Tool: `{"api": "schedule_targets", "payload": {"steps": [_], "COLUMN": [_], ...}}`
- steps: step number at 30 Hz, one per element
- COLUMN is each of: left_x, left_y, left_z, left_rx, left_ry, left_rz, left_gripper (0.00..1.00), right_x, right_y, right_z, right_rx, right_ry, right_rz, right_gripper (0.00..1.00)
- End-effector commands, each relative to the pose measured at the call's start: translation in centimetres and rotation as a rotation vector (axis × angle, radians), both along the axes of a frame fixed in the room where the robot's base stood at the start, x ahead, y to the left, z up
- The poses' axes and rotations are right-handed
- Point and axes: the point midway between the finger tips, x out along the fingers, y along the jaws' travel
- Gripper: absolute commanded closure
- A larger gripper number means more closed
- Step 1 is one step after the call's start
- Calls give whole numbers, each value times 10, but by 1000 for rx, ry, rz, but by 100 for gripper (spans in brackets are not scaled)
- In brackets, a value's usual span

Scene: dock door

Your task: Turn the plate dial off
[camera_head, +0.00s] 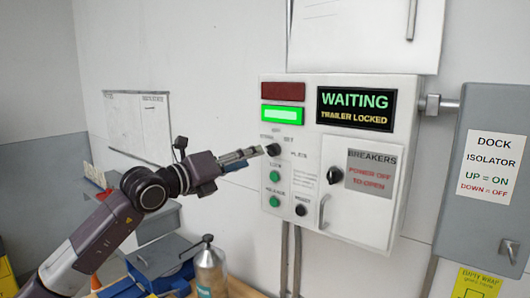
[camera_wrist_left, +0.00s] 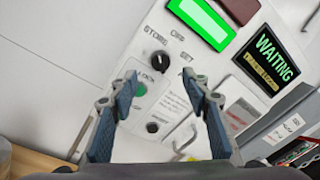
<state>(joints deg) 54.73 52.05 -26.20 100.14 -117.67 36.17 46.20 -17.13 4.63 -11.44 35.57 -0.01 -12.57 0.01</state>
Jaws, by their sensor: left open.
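The plate dial (camera_head: 273,149) is a small black round knob on the upper left of the white control box (camera_head: 340,240). In the left wrist view the dial (camera_wrist_left: 160,61) has the labels STORE, OFF and SET around it; I cannot tell surely which one its pale mark points to. My left gripper (camera_head: 256,152) reaches in from the left, with its tips close to the dial. In the left wrist view my left gripper (camera_wrist_left: 165,92) is open and empty, and the dial shows beyond the gap between the fingers. My right gripper is not in view.
Below the dial are green buttons (camera_head: 275,176) and a black knob (camera_head: 301,210). A breaker door (camera_head: 355,215) with a handle is to the right. The display (camera_head: 356,109) reads WAITING, TRAILER LOCKED. A grey dock isolator (camera_head: 480,185) and a bottle (camera_head: 210,272) stand nearby.

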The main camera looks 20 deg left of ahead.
Motion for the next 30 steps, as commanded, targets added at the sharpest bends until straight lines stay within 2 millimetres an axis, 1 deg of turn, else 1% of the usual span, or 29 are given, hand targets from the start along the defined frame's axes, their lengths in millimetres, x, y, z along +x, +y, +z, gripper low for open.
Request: {"api": "schedule_targets", "payload": {"steps": [5, 9, 12, 15, 19, 26, 27, 30], "left_x": [20, 41, 54, 63, 69, 69, 69, 69], "left_y": [-8, -19, -24, -28, -31, -31, -31, -31], "left_z": [5, 6, 5, 3, 1, 0, 0, 0], "left_rx": [1, -1, 1, 0, 2, 2, 2, 2], "left_ry": [4, 3, 2, 2, 0, 0, 0, 0], "left_rz": [2, 1, 2, 1, 2, 2, 1, 1], "left_gripper": [56, 56, 56, 56, 56, 56, 57, 68], "right_x": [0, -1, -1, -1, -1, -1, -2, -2], "right_y": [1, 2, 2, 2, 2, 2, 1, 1], "right_z": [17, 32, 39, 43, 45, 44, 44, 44], "right_rx": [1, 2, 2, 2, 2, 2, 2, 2], "right_ry": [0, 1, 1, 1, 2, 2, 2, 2], "right_rz": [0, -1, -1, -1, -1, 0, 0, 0], "right_gripper": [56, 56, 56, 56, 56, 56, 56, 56]}}
